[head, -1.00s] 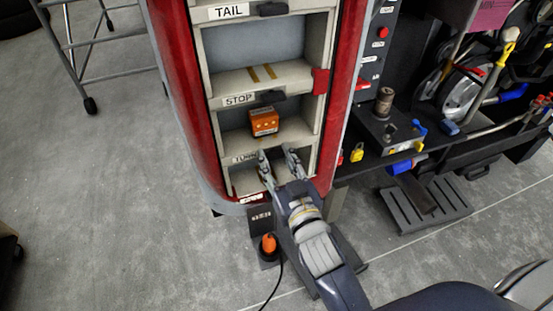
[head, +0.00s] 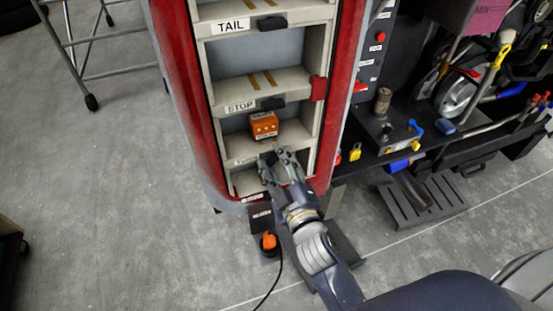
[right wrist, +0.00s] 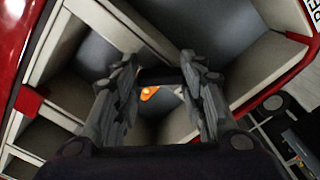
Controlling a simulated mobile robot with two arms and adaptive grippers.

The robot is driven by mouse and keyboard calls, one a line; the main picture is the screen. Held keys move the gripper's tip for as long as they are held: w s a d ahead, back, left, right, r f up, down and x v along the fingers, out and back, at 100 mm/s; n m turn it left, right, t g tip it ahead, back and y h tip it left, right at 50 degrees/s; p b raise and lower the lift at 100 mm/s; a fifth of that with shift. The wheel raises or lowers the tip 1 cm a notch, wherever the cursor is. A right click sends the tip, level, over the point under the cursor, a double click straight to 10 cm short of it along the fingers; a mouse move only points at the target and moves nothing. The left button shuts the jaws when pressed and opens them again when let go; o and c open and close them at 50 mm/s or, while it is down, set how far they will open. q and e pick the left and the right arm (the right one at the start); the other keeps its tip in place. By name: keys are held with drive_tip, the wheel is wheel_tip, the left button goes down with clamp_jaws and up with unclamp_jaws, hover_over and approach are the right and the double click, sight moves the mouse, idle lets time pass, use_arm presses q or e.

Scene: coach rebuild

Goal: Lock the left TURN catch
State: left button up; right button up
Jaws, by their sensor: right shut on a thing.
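The TURN label (head: 245,160) is on a cream shelf edge low in the red cabinet in the head view, partly covered by my gripper. My right gripper (head: 277,160) is at that edge, just right of the label, with its fingers drawn in. In the right wrist view a dark bar, the TURN catch (right wrist: 160,76), lies between the two fingertips (right wrist: 158,70). The gripper is shut on it, and the fingers hide its ends. Whether it is turned or locked cannot be told. My left gripper is not in view.
An orange box (head: 264,124) sits on the shelf above the TURN edge. A red block (head: 319,88) is on the right post. Dark catches are beside the TAIL (head: 272,23) and STOP (head: 272,103) labels.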

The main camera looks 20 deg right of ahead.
drive_tip(key=n, duration=0.4)
drive_tip(key=shift+r+n+p, duration=0.1)
drive_tip(key=shift+n+p, duration=0.2)
drive_tip(key=shift+p, duration=0.1)
drive_tip(key=shift+n, duration=2)
drive_tip(key=o, duration=1.1)
drive_tip(key=shift+a, duration=0.1)
drive_tip(key=shift+c, duration=0.2)
